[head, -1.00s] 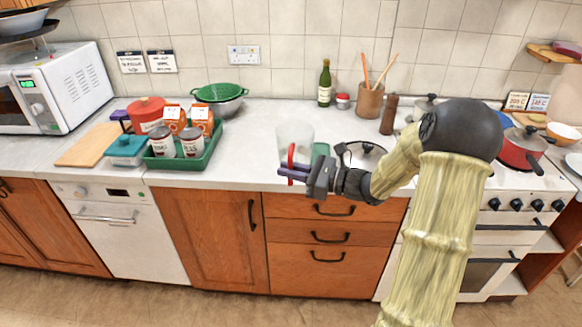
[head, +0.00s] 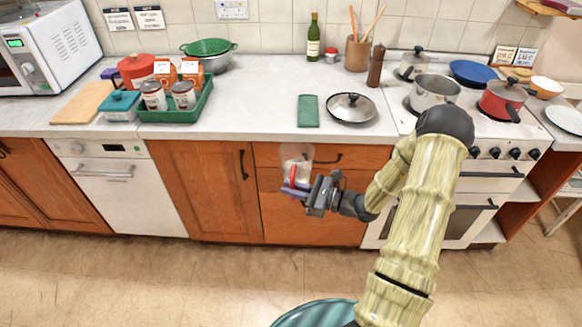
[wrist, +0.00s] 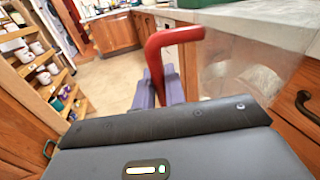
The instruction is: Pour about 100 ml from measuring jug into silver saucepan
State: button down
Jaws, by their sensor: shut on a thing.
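The clear measuring jug (head: 298,155) with a red handle is held in front of the drawers, off the counter. My gripper (head: 297,190) is shut on its red handle. In the wrist view the red handle (wrist: 168,42) stands between my purple fingers (wrist: 165,88), with the clear jug wall (wrist: 235,70) to its right. The liquid level in the jug is hard to make out. The silver saucepan (head: 435,92) stands uncovered on the hob at the right, behind my arm and well apart from the jug.
A lid (head: 351,107) and a green cloth (head: 308,110) lie on the counter. A pepper mill (head: 376,66) stands left of the hob. A red pan (head: 502,100) and another lidded pot (head: 414,64) are near the saucepan. A green tray (head: 195,112) holds tins and cartons.

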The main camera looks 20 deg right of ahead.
jog(key=s+a+f, duration=0.1)
jog(key=s+f, duration=0.2)
jog(key=f, duration=0.3)
jog(key=shift+s+a, duration=0.25)
jog(key=shift+s, duration=0.05)
jog(key=shift+d+f, duration=0.1)
